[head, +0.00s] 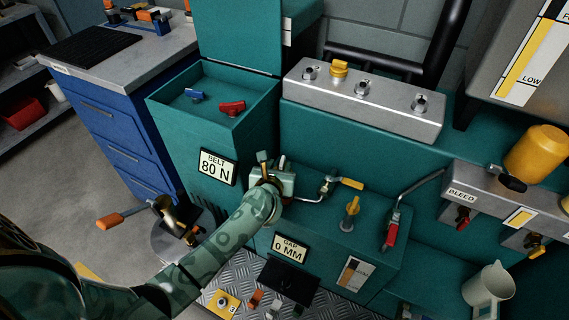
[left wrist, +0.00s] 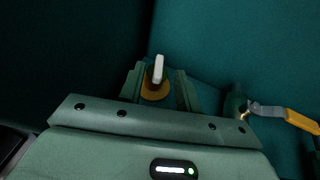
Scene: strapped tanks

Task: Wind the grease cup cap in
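In the left wrist view a round yellow-brown cap (left wrist: 154,91) with an upright pale tab lies between the two fingers of my left gripper (left wrist: 158,87). I take it for the grease cup cap, but its threads and cup are hidden. The fingers are apart, one on each side of the cap, and I see no clear grip on the tab. In the head view my left gripper (head: 274,172) is at the back left of the green housing, and the gripper and wrist largely hide the cap. My right gripper is not in view.
A valve with a yellow handle (head: 351,184) stands close to the right of the gripper. A brass fitting (head: 350,213) and a red-handled lever (head: 391,232) stand farther right. An open green bin (head: 165,113) is behind left. An orange-handled valve (head: 110,220) is left of my forearm.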

